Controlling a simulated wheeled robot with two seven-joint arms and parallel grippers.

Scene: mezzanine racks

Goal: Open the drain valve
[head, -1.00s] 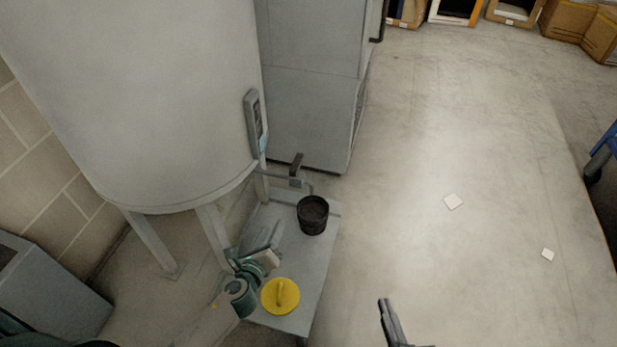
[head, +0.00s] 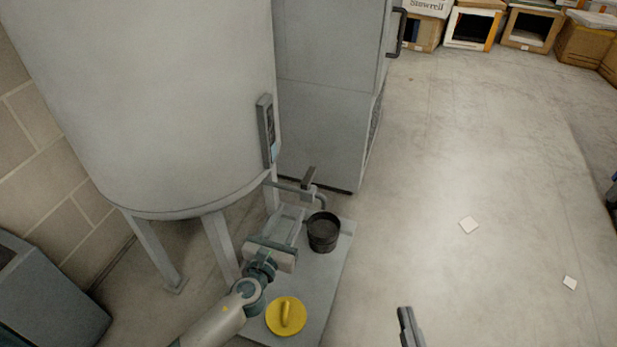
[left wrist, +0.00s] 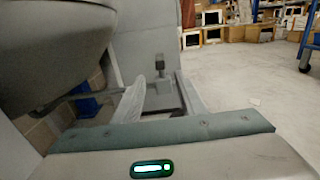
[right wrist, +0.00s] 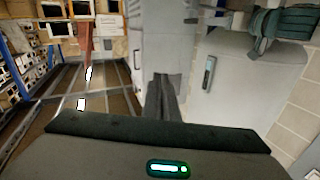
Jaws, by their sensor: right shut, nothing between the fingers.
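The drain valve's dark upright handle (head: 309,178) sits on a thin pipe (head: 283,187) from under the big grey tank (head: 165,100). A bent spout (head: 322,203) ends above a black bucket (head: 323,237). My left gripper (head: 291,214) is just in front of and below the pipe, left of the bucket. In the left wrist view its fingers are apart, with the dark handle (left wrist: 162,62) ahead between them; nothing is gripped. My right gripper (head: 406,321) is shut and empty over the floor; its closed fingers (right wrist: 162,100) also show in the right wrist view.
The bucket stands on a grey low platform (head: 328,290) with a yellow round object with a handle (head: 286,316). A tall grey cabinet (head: 325,110) stands behind. Tank legs (head: 220,245) are close to my left arm.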

